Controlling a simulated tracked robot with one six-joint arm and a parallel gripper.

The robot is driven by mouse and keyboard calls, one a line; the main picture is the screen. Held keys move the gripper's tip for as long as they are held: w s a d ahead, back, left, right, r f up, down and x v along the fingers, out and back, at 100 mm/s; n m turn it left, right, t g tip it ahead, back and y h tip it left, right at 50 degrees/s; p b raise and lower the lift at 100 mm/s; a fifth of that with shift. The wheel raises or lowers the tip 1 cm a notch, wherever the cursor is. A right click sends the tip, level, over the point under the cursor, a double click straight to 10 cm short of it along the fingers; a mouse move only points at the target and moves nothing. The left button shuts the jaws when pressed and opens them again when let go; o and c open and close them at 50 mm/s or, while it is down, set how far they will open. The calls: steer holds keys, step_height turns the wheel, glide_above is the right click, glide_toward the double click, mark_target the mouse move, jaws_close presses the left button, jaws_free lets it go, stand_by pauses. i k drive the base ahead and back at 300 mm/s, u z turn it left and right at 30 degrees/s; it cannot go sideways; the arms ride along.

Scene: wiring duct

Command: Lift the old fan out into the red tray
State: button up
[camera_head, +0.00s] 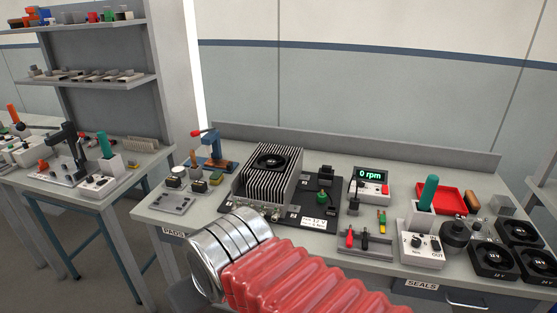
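The old fan (270,161) is a small dark square fan seated in the top of a finned grey heat sink (262,190). The heat sink stands on a black board (322,195) in the middle of the bench. The red tray (438,199) lies flat at the back right of the bench and looks empty, though the green-handled tool in front hides part of it. My arm, with a silver ribbed joint and a red bellows, crosses the lower middle of the view. My gripper does not show, so its state and place are hidden.
A meter (371,184) reading 0 rpm stands between heat sink and tray. A green-handled tool (427,192) stands upright before the tray. Several black fans (495,260) lie at the right. A blue press (211,150) stands left of the heat sink. A rack (363,242) holds small tools in front.

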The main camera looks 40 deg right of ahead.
mark_target(271, 165)
steer(key=z, duration=0.35)
steer(key=i, duration=0.9)
steer(key=z, duration=0.35)
